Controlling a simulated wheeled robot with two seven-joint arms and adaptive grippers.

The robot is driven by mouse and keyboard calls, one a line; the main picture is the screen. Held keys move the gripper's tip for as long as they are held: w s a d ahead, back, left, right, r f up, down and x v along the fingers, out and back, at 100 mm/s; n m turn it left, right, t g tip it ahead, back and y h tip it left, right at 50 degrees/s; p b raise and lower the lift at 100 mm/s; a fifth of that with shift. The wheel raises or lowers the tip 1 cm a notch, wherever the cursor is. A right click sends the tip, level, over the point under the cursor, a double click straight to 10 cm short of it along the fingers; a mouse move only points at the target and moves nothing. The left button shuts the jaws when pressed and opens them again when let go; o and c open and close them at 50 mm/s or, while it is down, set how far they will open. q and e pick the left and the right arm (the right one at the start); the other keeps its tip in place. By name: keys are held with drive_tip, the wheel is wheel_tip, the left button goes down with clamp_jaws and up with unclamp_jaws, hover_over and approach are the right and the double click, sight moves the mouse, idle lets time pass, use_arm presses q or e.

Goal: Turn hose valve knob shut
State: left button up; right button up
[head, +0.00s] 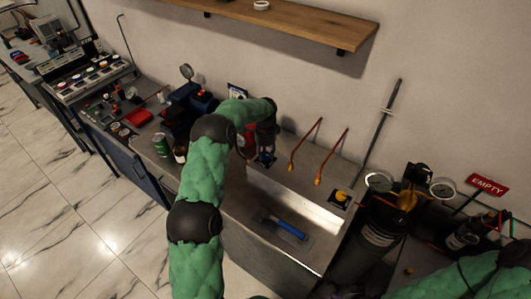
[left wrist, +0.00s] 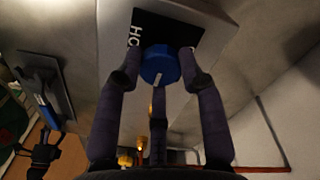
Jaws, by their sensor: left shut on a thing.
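The blue knob (left wrist: 160,64) with a white pointer mark sits on a black plate (left wrist: 185,32) with partly hidden white lettering. In the left wrist view the mark points down the picture. My left gripper (left wrist: 160,70) has its fingers around the knob's sides and is shut on it. In the head view my left gripper (head: 266,152) reaches down over the counter and mostly hides the knob. A dark pronged shape (left wrist: 42,153) at the lower left of the left wrist view looks like my right gripper, too dark to read.
A blue-handled trowel (head: 285,226) lies in front on the counter (head: 240,203). Cylinders with gauges (head: 379,181) stand at right. A can (head: 161,145) and bottle are left of my left arm.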

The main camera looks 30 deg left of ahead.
sight(266, 154)
use_arm(q)
drive_tip(key=o, duration=1.1)
drive_tip(key=shift+o, duration=0.2)
wheel_tip(266, 154, up, 12)
